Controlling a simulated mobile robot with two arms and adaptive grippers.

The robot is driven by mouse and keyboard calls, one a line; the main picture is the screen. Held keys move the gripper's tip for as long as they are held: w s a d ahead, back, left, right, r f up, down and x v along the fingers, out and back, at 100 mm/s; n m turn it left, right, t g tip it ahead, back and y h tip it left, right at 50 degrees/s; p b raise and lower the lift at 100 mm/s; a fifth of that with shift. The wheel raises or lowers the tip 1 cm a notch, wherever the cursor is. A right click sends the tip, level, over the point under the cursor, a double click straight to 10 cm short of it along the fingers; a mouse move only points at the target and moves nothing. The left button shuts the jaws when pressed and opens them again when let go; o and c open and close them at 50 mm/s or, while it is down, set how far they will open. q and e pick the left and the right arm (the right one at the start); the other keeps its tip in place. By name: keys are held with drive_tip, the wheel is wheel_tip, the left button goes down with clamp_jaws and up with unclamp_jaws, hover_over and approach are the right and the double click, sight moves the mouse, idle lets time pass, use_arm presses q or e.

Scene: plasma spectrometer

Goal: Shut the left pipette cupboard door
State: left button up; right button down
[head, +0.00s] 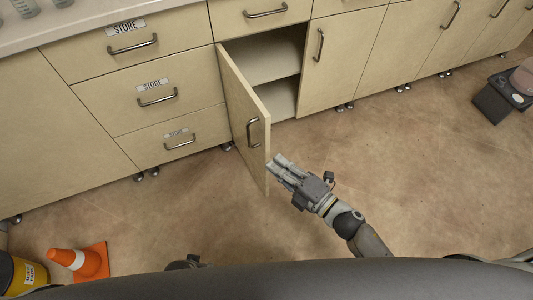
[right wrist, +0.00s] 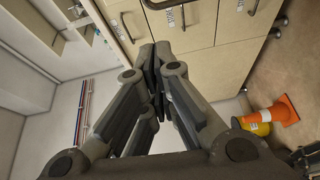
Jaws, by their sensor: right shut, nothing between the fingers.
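The left pipette cupboard door (head: 240,110) is a beige panel, standing wide open and swung out into the room. It hinges on its left side, beside the drawers, and has a metal bar handle (head: 252,133) near its free edge. The cupboard's inside (head: 265,58) shows a shelf. My right gripper (head: 277,165) is just right of the door's free edge, on its inner side. Whether it touches the door is unclear. Its fingers are together and empty, also in the right wrist view (right wrist: 155,62). I cannot identify the door in that view.
Drawers labelled STORE (head: 150,95) are left of the cupboard. A closed door (head: 340,55) is on its right. An orange cone (head: 85,262) and a yellow bin (head: 22,275) stand at lower left. A dark object (head: 500,100) lies far right. The floor around the door is clear.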

hover_over(263, 137)
drive_tip(key=s, duration=0.4)
drive_tip(key=shift+s+a+r+n, duration=0.2)
drive_tip(key=shift+r+n, duration=0.1)
drive_tip(key=shift+r, duration=0.1)
drive_tip(key=shift+d, duration=0.1)
